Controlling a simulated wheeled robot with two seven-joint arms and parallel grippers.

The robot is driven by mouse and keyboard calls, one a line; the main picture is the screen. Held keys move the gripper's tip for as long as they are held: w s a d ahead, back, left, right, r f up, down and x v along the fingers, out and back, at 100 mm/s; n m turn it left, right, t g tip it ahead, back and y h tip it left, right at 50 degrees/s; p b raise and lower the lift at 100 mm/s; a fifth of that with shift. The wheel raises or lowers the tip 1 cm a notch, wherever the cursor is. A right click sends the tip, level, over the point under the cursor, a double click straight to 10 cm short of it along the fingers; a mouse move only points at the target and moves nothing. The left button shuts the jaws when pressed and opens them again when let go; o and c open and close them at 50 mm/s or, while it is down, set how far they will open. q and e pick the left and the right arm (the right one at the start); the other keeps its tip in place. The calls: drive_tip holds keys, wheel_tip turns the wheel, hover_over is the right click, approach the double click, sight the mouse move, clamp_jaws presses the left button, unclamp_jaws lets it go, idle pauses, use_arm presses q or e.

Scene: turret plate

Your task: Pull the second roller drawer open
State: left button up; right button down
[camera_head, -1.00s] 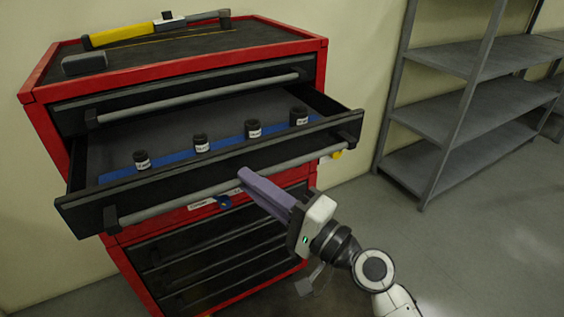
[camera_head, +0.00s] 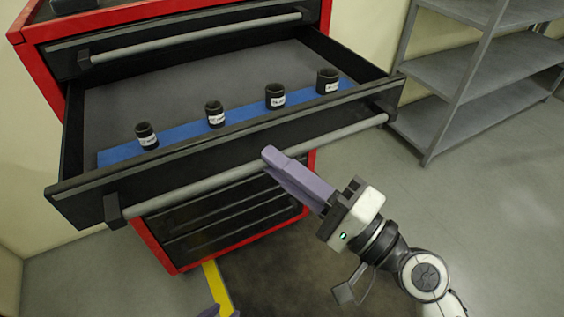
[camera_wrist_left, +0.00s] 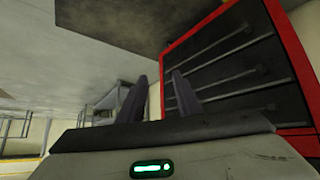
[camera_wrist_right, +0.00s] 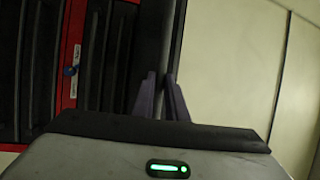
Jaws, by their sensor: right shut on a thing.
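The second roller drawer (camera_head: 240,143) of the red cabinet (camera_head: 150,245) is pulled out, its grey floor showing behind a blue strip. Its long grey handle bar (camera_head: 190,190) runs along the front. My right gripper (camera_head: 272,157) is shut on this handle bar, right of its middle. In the right wrist view, the fingers (camera_wrist_right: 159,98) close around the dark bar. My left gripper barely shows at the bottom edge of the head view, only a purple tip (camera_head: 210,311). In the left wrist view its fingers (camera_wrist_left: 157,90) stand apart and empty, with cabinet drawer fronts behind them.
Several black sockets (camera_head: 275,97) with white labels stand upright on the blue strip (camera_head: 180,135) in the drawer. The top drawer (camera_head: 190,38) is shut. Grey shelving (camera_head: 465,90) stands at the right. A yellow strip (camera_head: 216,285) shows below the cabinet. Floor right of it is clear.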

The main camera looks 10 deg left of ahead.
drive_tip(key=c, duration=1.8)
unclamp_jaws()
drive_tip(key=shift+o, duration=0.2)
